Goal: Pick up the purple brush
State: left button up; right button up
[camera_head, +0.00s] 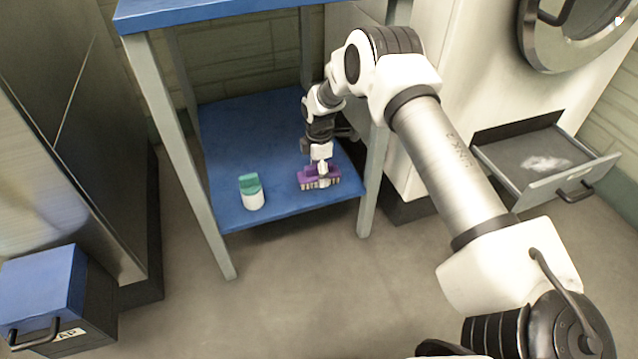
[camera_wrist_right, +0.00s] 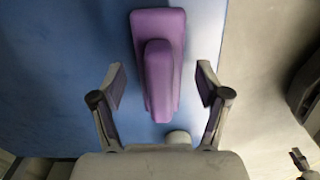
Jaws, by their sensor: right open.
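The purple brush (camera_head: 306,178) lies on the blue lower shelf (camera_head: 240,135) of a table, near its front right. In the right wrist view the brush (camera_wrist_right: 158,70) shows its purple back and raised handle, placed between my fingers. My right gripper (camera_head: 321,168) is directly over the brush in the head view and hides part of it. In the wrist view my right gripper (camera_wrist_right: 160,95) is open, with a gap visible on both sides of the brush. My left gripper is not in view.
A white bottle with a green top (camera_head: 251,192) stands on the shelf left of the brush. Table legs (camera_head: 369,185) frame the shelf close to my right arm. An open drawer (camera_head: 545,165) with white powder juts out at right. A blue-lidded box (camera_head: 45,285) is at lower left.

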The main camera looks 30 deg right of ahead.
jog(key=shift+f, duration=0.85)
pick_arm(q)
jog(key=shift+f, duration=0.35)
pick_arm(e)
jog(key=shift+r, duration=0.2)
jog(key=c, duration=1.3)
notch_tip(320, 180, up, 10)
jog(key=p, duration=0.5)
jog(key=shift+p, duration=0.3)
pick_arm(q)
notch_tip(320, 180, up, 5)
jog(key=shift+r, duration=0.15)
